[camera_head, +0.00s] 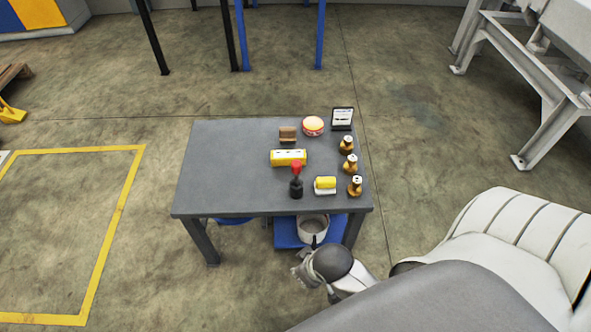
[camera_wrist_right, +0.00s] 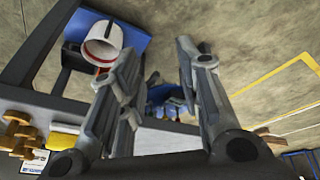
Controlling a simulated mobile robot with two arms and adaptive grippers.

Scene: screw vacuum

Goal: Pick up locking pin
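A black piece with a red knob (camera_head: 296,180) stands upright near the front of the grey table; it is the thing that looks most like the locking pin, though I cannot tell for sure. My right gripper (camera_head: 308,268) is in front of the table, below its front edge and apart from that piece. In the right wrist view the two fingers of my right gripper (camera_wrist_right: 158,60) are spread with nothing between them. The red knob does not show clearly in the right wrist view. My left gripper is not in view.
A white bucket (camera_head: 312,226) stands below. The tabletop's left half is clear.

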